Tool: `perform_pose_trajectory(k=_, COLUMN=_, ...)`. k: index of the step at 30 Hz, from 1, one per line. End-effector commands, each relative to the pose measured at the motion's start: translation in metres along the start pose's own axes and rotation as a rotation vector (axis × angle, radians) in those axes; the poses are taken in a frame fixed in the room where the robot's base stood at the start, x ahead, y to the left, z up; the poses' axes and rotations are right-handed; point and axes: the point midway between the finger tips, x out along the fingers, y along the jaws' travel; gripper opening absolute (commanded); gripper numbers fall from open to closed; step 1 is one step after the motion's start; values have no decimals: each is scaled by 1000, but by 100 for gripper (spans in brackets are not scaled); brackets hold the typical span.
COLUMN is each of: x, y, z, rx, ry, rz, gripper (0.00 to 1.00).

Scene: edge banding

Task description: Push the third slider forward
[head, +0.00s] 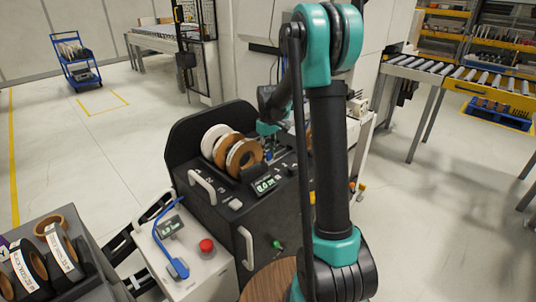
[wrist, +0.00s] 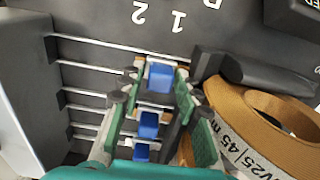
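Several blue sliders show in the wrist view: one (wrist: 160,76) farthest up the picture, another (wrist: 148,124) below it, and one (wrist: 141,152) lowest, partly hidden by my gripper. They sit along parallel slots in a dark machine panel (wrist: 75,20). My gripper (wrist: 157,88) is open, its green fingers apart on either side of the slider row. I cannot tell whether a finger touches a slider, nor which is the third. In the head view my gripper (head: 268,130) is low over the black machine (head: 225,205), and the sliders there are too small to tell apart.
Edge-band rolls (head: 243,157) stand on the machine left of my gripper; a brown roll (wrist: 262,125) lies close at right in the wrist view. A black handle-like block (wrist: 250,72) is beside the fingers. A control box with a red button (head: 206,246) stands in front.

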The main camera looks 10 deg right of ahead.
Motion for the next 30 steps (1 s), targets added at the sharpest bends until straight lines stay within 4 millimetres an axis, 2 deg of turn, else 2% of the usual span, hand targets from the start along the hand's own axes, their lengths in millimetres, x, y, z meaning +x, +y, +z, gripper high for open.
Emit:
perform_pose_trajectory(k=9, x=2, y=0, z=0, rx=0, ry=0, rz=0, gripper=32)
perform_pose_trajectory(k=17, x=2, y=0, z=0, rx=0, ry=0, rz=0, gripper=0)
perform_pose_trajectory(k=26, x=2, y=1, z=0, rx=0, ry=0, rz=0, gripper=0)
perform_pose_trajectory(k=30, x=2, y=22, z=0, rx=3, ry=0, rz=0, gripper=0)
